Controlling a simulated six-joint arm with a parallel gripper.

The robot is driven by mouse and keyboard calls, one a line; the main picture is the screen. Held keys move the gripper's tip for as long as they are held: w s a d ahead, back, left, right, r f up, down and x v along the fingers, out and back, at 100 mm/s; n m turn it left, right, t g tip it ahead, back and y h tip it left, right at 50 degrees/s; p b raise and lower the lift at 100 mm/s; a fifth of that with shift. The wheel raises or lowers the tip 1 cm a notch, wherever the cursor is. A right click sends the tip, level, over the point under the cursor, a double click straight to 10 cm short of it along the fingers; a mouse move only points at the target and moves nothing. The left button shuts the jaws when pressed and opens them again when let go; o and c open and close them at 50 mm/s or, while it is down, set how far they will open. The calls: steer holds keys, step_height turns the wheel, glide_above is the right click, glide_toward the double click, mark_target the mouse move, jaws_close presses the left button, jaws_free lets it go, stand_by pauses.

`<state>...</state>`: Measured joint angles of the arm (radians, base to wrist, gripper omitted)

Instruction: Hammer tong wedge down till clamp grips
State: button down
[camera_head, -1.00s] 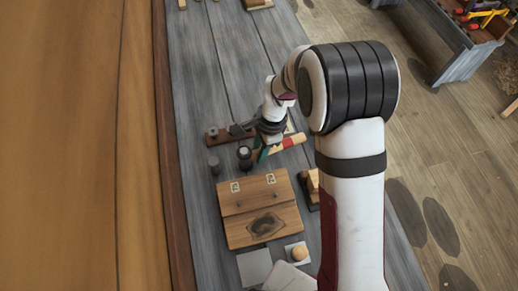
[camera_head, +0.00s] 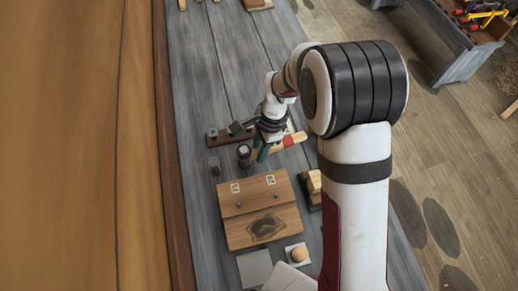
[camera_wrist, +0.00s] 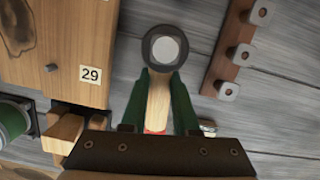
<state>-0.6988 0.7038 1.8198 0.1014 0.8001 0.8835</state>
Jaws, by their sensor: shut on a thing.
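My gripper (camera_head: 262,151) has green fingers shut on the wooden handle of a hammer (camera_wrist: 162,50). The hammer's round dark head with a pale face lies beyond the fingertips in the wrist view. Its red-banded handle (camera_head: 290,142) sticks out to the right of the gripper in the head view, with the dark head to the left. The hammer is above the grey bench, but I cannot tell its height. I cannot make out the tong, its wedge or its clamp in either view.
A wooden box (camera_head: 262,212), numbered 29 in the wrist view, lies near the gripper. A brown rack with grey pegs (camera_wrist: 228,60) is on the other side. A grey post (camera_head: 214,165), a block (camera_head: 314,182) and a ball (camera_head: 299,254) stand nearby. The planked hull (camera_head: 75,150) borders the bench.

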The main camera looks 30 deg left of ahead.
step_height(320, 180, up, 8)
steer(key=shift+r, duration=0.1)
steer(key=c, duration=1.3)
jaws_free()
jaws_close()
steer(key=shift+d, duration=0.1)
stand_by(0.3)
steer(key=w+d+r, duration=0.1)
steer(key=d+r, duration=0.2)
steer(key=d, duration=0.3)
steer(key=w+d+r+m, duration=0.1)
steer(key=d+r, duration=0.2)
steer(key=d, duration=0.3)
steer(key=w+d+r+y, duration=0.1)
steer(key=d+r, duration=0.2)
steer(key=d, duration=0.4)
steer(key=shift+r+m+g, duration=0.3)
steer(key=shift+r+g, duration=0.05)
steer(key=shift+g, duration=0.05)
